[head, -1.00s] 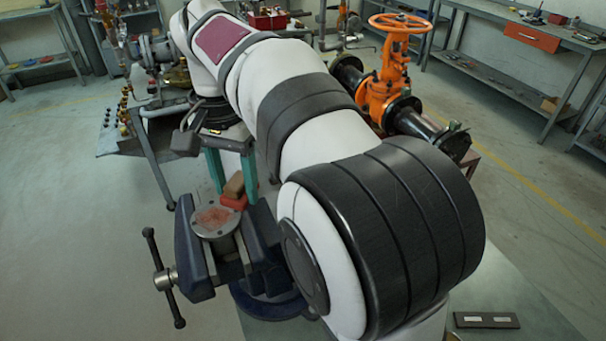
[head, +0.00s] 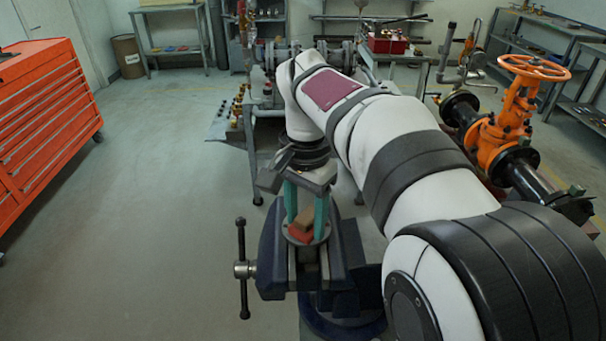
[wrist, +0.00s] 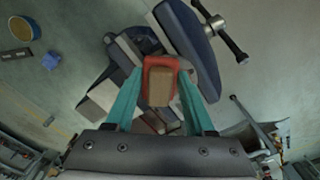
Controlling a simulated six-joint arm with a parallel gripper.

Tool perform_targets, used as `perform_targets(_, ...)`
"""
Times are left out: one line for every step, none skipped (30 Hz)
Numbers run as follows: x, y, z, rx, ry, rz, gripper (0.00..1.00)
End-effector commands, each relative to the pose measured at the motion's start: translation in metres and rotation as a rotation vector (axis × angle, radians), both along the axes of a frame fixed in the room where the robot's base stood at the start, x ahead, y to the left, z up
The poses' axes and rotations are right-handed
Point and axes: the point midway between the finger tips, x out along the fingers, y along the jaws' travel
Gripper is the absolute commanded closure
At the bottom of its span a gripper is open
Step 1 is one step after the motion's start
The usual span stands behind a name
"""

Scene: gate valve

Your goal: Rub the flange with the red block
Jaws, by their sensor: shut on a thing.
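My gripper (head: 306,226) points down over the vise and its teal fingers are shut on the red block (head: 299,235), which has a brown upper part. In the wrist view the red block (wrist: 161,62) sits between the fingertips of my gripper (wrist: 163,78). The flange (head: 325,237) is a round grey metal disc held in the dark blue vise (head: 270,248). The block is over the flange and hides most of its face; it looks close to or on it, but contact is hard to tell.
The vise handle (head: 242,268) sticks out at the left. An orange gate valve (head: 505,135) on black pipe stands at the right. A red tool cabinet (head: 45,120) is at the far left. The floor between cabinet and vise is clear.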

Motion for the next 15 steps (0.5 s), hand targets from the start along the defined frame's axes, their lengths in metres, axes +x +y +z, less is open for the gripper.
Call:
perform_targets(0.0, 0.0, -0.004, -0.001, 0.001, 0.001, 0.9)
perform_targets(0.0, 0.0, -0.007, 0.0, 0.001, 0.0, 0.9)
perform_targets(0.0, 0.0, -0.011, 0.0, 0.001, 0.0, 0.9)
perform_targets(0.0, 0.0, -0.013, 0.0, 0.001, 0.0, 0.9)
perform_targets(0.0, 0.0, -0.02, -0.001, 0.002, 0.001, 0.9)
perform_targets(0.0, 0.0, -0.027, -0.001, 0.002, 0.0, 0.9)
perform_targets(0.004, 0.0, -0.027, 0.0, 0.0, 0.0, 0.9)
perform_targets(0.007, 0.0, -0.026, -0.001, -0.001, 0.0, 0.97)
perform_targets(0.011, 0.0, -0.026, 0.0, 0.0, 0.0, 0.98)
perform_targets(0.014, 0.0, -0.026, 0.0, 0.0, 0.0, 0.98)
perform_targets(0.017, 0.0, -0.026, 0.0, 0.0, 0.0, 0.98)
perform_targets(0.02, 0.0, -0.026, -0.001, 0.001, 0.0, 0.98)
perform_targets(0.023, 0.0, -0.026, -0.001, -0.001, 0.0, 0.98)
perform_targets(0.026, 0.0, -0.026, 0.0, 0.0, 0.0, 0.98)
perform_targets(0.029, 0.0, -0.026, -0.001, 0.001, 0.0, 0.98)
